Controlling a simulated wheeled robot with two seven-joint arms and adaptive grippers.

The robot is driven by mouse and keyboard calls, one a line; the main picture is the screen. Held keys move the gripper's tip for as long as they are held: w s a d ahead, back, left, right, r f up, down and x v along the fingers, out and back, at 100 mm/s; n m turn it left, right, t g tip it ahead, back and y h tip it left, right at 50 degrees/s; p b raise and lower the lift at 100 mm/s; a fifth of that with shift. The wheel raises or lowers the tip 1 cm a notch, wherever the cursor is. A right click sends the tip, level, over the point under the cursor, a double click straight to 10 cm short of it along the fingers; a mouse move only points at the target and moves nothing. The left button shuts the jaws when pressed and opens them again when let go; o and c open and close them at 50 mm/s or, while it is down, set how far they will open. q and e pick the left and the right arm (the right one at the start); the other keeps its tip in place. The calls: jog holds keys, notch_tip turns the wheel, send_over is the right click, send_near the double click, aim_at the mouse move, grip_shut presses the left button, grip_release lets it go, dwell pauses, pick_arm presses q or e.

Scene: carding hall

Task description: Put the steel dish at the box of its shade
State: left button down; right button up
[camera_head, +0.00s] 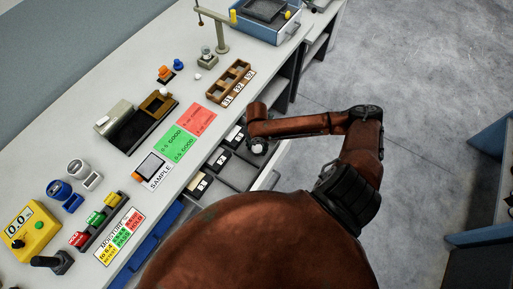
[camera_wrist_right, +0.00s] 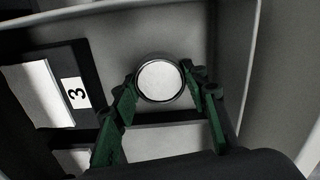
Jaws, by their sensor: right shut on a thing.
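The steel dish (camera_wrist_right: 160,82) is round, with a shiny rim and a pale, whitish face. My right gripper (camera_wrist_right: 161,90) is shut on it, with green fingers on both sides. In the head view the dish (camera_head: 258,149) shows pale below the end of my right arm, over the open drawer (camera_head: 236,172). Whether it touches the drawer floor I cannot tell. Black-edged boxes in the drawer carry labels: box 3 (camera_head: 235,138), box 2 (camera_head: 219,161) and box 1 (camera_head: 199,185). Box 3 (camera_wrist_right: 40,92) is left of the dish in the wrist view. My left gripper is not in view.
The drawer's pale wall (camera_wrist_right: 244,70) is close to the right finger. On the bench are green (camera_head: 177,143) and red (camera_head: 195,119) cards, a wooden rack (camera_head: 232,82), a SAMPLE sign (camera_head: 159,178) and a yellow meter (camera_head: 30,230). Open floor lies to the right.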

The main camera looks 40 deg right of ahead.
aim_at(257, 148)
jog(key=shift+f, duration=0.1)
jog(key=o, duration=1.3)
notch_tip(257, 148, up, 12)
jog(key=shift+r+p, duration=0.15)
jog(key=shift+p, duration=1.05)
